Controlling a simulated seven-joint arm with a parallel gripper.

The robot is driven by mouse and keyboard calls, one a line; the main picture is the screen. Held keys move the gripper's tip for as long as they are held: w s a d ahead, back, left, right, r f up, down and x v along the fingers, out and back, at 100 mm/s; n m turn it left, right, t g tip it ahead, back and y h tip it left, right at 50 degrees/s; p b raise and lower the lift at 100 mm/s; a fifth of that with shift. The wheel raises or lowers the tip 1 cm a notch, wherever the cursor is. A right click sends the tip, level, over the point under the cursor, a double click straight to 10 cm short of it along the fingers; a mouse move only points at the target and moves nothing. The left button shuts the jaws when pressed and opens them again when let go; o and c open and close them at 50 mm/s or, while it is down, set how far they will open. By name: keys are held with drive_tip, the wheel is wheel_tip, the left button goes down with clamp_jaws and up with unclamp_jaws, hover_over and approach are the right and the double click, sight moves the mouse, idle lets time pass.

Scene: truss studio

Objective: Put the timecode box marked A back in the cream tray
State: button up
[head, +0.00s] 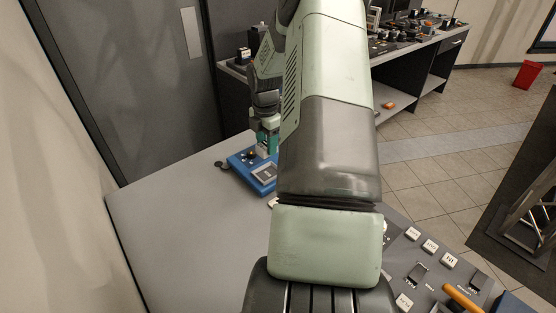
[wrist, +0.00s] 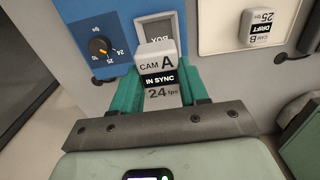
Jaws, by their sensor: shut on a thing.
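My gripper (head: 267,146) is shut on a small white box (wrist: 160,66) that reads CAM A, IN SYNC, 24 fps. In the wrist view its teal fingers (wrist: 160,92) sit on either side of the box. The box is at the near edge of a framed square marked BOX on the blue unit (wrist: 90,27); I cannot tell if they touch. The blue unit also shows in the head view (head: 239,173). The cream tray (wrist: 216,32) is right of the blue unit in the wrist view. In the head view my arm hides most of it.
A second white box (wrist: 262,26), marked CAM B, DRIFT, 25 fps, is in the cream tray. Small dark round things (head: 221,165) lie left of the blue unit. A dark console with white keys (head: 430,246) is at the right. The left of the grey table (head: 180,240) is clear.

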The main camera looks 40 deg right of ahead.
drive_tip(key=shift+r, duration=0.4)
drive_tip(key=shift+s+d+r, duration=0.1)
drive_tip(key=shift+s+d, duration=0.05)
drive_tip(key=shift+d, duration=0.05)
drive_tip(key=s+d+f, duration=0.1)
drive_tip(key=s+d, duration=0.5)
drive_tip(key=s, duration=0.5)
drive_tip(key=s+d+f, duration=0.2)
drive_tip(key=s+d, duration=0.5)
drive_tip(key=s, duration=0.4)
drive_tip(key=f, duration=0.5)
drive_tip(key=shift+s+a+f, duration=0.1)
drive_tip(key=shift+s+f, duration=0.1)
drive_tip(key=shift+f, duration=2.25)
drive_tip(key=shift+f, duration=0.1)
drive_tip(key=o, duration=1.2)
drive_tip(key=shift+c, duration=0.2)
